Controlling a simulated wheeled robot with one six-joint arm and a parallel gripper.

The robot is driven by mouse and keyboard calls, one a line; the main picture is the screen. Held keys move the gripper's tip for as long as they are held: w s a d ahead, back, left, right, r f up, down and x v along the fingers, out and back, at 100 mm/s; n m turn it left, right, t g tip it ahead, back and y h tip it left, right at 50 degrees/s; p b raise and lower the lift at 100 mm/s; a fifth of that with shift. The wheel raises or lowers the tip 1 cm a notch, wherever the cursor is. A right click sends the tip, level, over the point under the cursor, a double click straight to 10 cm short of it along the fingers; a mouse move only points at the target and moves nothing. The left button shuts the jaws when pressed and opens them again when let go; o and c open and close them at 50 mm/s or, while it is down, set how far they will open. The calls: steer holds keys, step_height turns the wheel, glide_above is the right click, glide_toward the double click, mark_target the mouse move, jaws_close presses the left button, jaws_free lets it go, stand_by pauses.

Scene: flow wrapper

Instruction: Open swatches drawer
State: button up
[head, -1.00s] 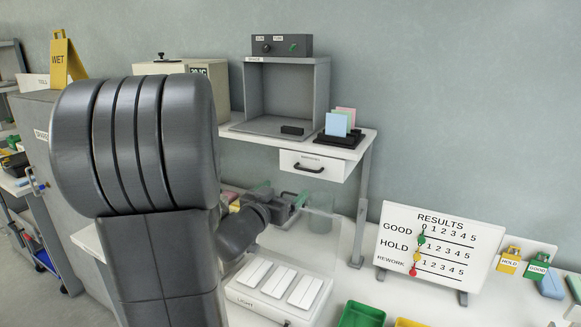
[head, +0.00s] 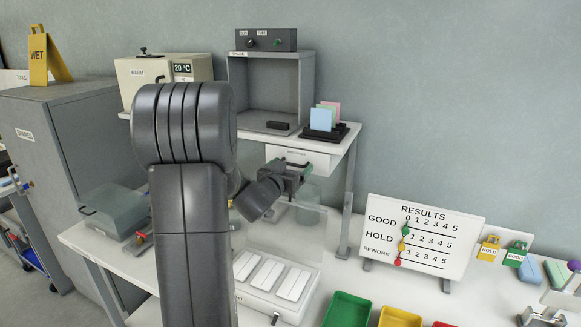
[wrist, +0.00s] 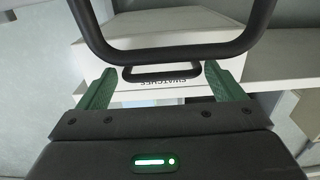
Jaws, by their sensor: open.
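The swatches drawer (head: 318,160) is a white box front under the shelf, and it looks shut. Its black handle shows in the wrist view (wrist: 162,73), beside the upside-down label; in the head view my gripper hides it. My gripper (head: 297,167) is in front of the drawer, at handle height. In the wrist view its green fingers (wrist: 160,84) are open, one on each side of the handle. Nothing is held. I cannot tell whether they touch the handle.
A large dark loop (wrist: 170,53) crosses the top of the wrist view, very near the camera. A swatch stand (head: 325,133) and a grey booth (head: 268,95) stand on the shelf above. The light box (head: 272,282) lies below. A results board (head: 420,237) stands to the right.

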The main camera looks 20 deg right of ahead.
steer(key=c, duration=1.1)
steer(key=v, duration=1.3)
steer(key=shift+s+a, duration=0.25)
steer(key=o, duration=1.1)
steer(key=shift+d, duration=0.1)
steer(key=b+v, duration=0.1)
steer(key=v, duration=1.3)
steer(key=shift+d, duration=0.15)
